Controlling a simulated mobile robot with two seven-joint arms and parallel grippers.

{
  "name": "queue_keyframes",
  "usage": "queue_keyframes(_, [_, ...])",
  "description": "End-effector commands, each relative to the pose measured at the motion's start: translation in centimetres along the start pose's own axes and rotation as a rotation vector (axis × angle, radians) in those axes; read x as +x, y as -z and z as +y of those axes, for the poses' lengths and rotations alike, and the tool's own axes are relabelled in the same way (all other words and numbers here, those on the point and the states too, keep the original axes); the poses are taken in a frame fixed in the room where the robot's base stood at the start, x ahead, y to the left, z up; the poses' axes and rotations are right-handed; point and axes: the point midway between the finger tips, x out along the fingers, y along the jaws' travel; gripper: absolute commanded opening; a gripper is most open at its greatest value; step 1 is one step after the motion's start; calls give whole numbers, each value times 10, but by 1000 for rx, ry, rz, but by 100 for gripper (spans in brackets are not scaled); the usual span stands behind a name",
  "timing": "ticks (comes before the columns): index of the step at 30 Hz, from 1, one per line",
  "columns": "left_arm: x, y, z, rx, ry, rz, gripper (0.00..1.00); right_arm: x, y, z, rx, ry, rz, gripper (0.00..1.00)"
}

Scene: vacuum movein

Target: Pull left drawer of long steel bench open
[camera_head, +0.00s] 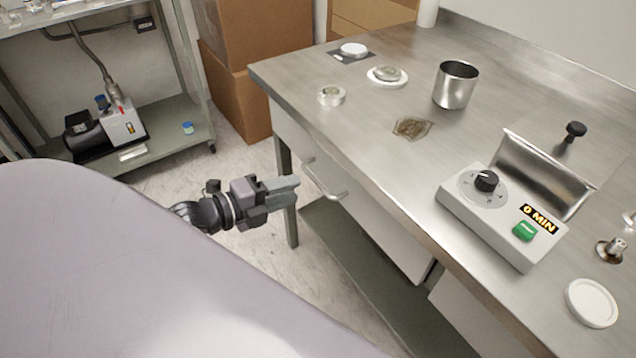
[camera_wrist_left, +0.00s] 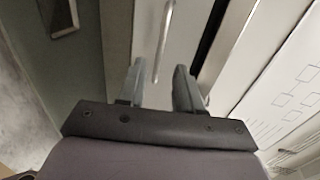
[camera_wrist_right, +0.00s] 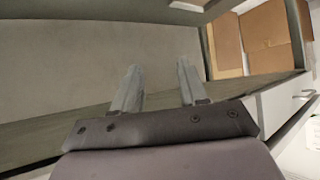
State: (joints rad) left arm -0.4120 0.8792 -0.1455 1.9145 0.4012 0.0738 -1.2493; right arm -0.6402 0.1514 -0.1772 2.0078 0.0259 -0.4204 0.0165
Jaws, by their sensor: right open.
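The long steel bench (camera_head: 385,150) runs along the right in the head view. Its left drawer (camera_head: 375,222) has a pale front with a curved bar handle (camera_head: 325,182) and looks shut or nearly so. My left gripper (camera_head: 296,190) is open and empty, just left of the handle and pointing at it. In the left wrist view the handle (camera_wrist_left: 162,45) lines up between the two spread fingers (camera_wrist_left: 158,72); contact is not clear. My right gripper (camera_wrist_right: 158,72) is open with nothing between its fingers. It is outside the head view.
The bench carries a steel beaker (camera_head: 456,86), a timer-like device (camera_head: 500,225) and small dishes. Cardboard boxes (camera_head: 245,70) stand behind the bench's left end. A shelf rack (camera_head: 170,135) with a pump (camera_head: 108,125) stands at left. Bare floor lies between.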

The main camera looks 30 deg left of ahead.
Motion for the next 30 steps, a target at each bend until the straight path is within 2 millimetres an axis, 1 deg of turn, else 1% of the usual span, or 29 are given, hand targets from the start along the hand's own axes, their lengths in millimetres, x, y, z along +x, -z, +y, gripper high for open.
queue_keyframes(1, [6,0,0,1,3,-1,35,1,-2,0,1,1,-1,43])
queue_keyframes(9, [35,0,0,0,1,0,35,4,-5,0,5,2,-3,43])
queue_keyframes(15, [52,0,1,-2,0,0,35,5,-6,-1,8,3,-4,43])
queue_keyframes(21, [59,0,1,-1,-2,1,35,5,-5,-2,12,3,-3,43])
queue_keyframes(30, [60,1,1,-2,-2,1,35,5,-3,-2,14,4,0,43])
